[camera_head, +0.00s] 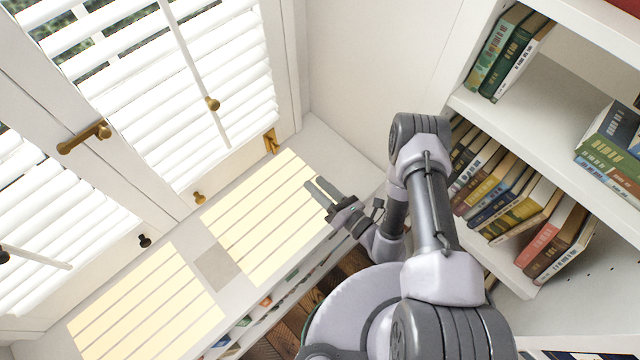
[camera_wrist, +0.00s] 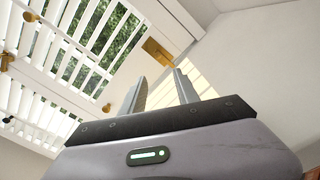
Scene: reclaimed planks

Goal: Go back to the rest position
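My gripper (camera_head: 322,191) is at the end of my arm, over the white window seat at the middle of the head view. Its two grey fingers (camera_wrist: 158,90) stand apart in the wrist view, with nothing between them. It points toward the window and the corner of the wall. My arm is bent, with its elbow up in front of the bookcase.
A white bookcase (camera_head: 540,95) with several rows of books stands close on the right. Shuttered windows (camera_head: 190,90) with brass fittings are on the left. The window seat (camera_head: 215,268) is bare and sunlit. Plank floor (camera_head: 290,325) shows below it.

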